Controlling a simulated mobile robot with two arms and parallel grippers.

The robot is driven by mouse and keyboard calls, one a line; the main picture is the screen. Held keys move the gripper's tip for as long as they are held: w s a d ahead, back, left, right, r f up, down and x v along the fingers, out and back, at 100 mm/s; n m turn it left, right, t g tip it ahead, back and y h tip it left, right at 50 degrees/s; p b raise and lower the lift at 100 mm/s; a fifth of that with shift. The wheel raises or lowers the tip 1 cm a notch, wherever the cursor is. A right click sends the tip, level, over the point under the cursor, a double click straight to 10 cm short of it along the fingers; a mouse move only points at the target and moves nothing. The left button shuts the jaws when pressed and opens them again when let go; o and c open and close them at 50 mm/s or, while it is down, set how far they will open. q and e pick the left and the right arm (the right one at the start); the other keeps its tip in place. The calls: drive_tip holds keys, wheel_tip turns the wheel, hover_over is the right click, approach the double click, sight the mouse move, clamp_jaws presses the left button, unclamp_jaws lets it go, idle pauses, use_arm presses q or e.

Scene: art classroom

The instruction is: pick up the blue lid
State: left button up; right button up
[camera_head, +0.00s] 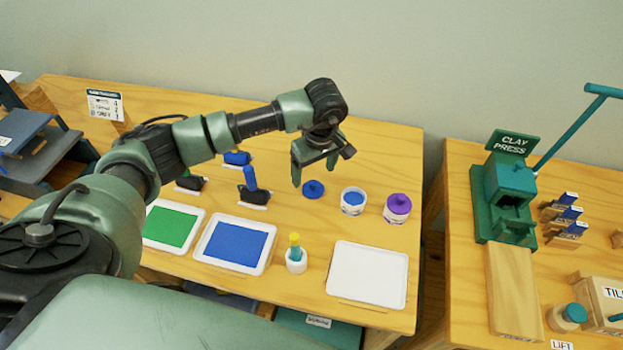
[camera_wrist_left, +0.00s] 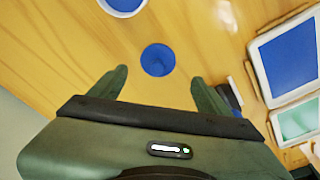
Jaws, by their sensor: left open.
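My left gripper (camera_head: 313,172) is open and empty above the lid, pointing down. In the left wrist view the lid (camera_wrist_left: 158,60) shows just beyond the gap between the two spread fingertips (camera_wrist_left: 160,77). The gripper does not appear to touch it. My right gripper is not in view.
A jar with a purple lid (camera_head: 398,205) stands right of the open jar. Blue-handled rollers (camera_head: 252,187) stand left of the lid.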

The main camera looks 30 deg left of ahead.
sight(314, 183)
use_arm(q)
drive_tip(key=shift+s+d+f+p, duration=0.1)
drive_tip(key=shift+f+p, duration=0.25)
drive_tip(key=shift+f, duration=0.45)
drive_tip(key=f, duration=0.1)
drive_tip(key=f+p, duration=0.1)
drive_tip(key=f, duration=0.1)
drive_tip(key=shift+w+a+f, duration=0.2)
drive_tip(key=shift+w+f, duration=0.15)
drive_tip(key=shift+w+a+f, duration=0.1)
drive_tip(key=shift+f, duration=0.4)
drive_tip(key=c, duration=1.4)
